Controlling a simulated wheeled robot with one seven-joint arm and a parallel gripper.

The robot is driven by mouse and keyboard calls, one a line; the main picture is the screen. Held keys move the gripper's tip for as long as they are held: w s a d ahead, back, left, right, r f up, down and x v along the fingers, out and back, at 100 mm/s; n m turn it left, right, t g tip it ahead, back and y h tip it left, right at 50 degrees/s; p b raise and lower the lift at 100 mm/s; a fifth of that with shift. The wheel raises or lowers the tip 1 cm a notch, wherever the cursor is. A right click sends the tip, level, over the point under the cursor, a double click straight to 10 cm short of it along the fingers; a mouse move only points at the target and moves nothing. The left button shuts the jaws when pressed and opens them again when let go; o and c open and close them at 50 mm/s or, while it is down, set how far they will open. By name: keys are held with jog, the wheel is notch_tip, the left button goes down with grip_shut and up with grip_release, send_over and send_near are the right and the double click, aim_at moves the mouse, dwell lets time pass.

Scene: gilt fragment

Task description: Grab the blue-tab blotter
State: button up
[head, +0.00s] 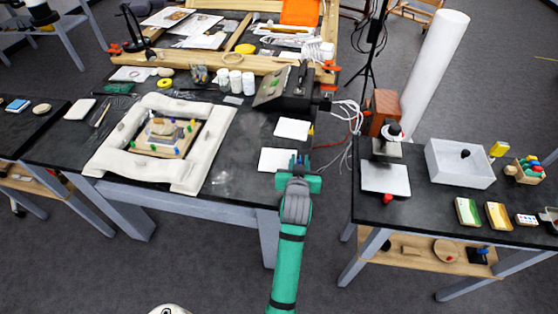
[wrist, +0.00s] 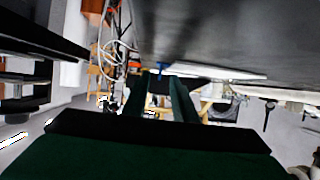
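A white blotter (head: 277,160) lies flat on the dark table near its front right edge. Its small blue tab (head: 299,159) is at its right side, partly hidden by my gripper. My gripper (head: 299,165) is green and sits right at the tab end. In the wrist view, my gripper's two green fingers (wrist: 160,80) stand apart with a gap between them. The blue tab (wrist: 161,66) shows just at or beyond the fingertips, with the blotter's white edge (wrist: 225,72) to its right. I cannot tell whether the fingers touch the tab.
Another white blotter (head: 292,128) with a yellow tab lies just behind. A black device (head: 290,98) stands further back. A white frame (head: 120,135) fills the table's left.

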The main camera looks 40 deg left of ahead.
jog(key=shift+w+a+f, duration=0.1)
jog(key=shift+w, duration=0.1)
grip_shut()
